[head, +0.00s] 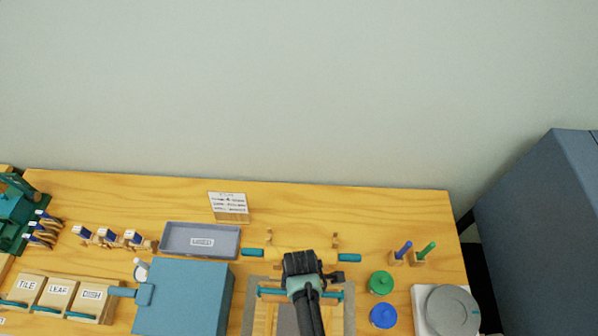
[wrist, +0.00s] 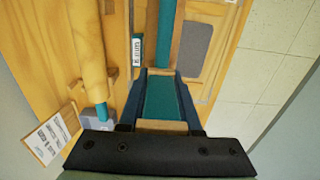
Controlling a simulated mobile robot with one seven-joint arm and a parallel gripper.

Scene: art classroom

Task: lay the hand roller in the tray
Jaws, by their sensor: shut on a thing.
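A wooden hand roller (head: 296,256) with teal handles lies across a wooden stand on the table. It also shows at the left of the wrist view (wrist: 86,52), apart from my gripper. The grey tray (head: 169,246) with a white label is left of the roller and looks empty. My gripper (wrist: 160,95) is shut on a teal and wooden piece (wrist: 161,103) between its fingers. In the head view my gripper (head: 303,289) is just in front of the roller, over a board. My arm hides the grasp there, and I cannot tell where the held piece ends.
A large blue box (head: 185,298) stands left of the board (head: 250,315). Green (head: 381,283) and blue (head: 383,316) round lids and a grey wheel (head: 453,310) are at the right. A card (head: 230,203) stands behind the tray. The table's back strip is mostly clear.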

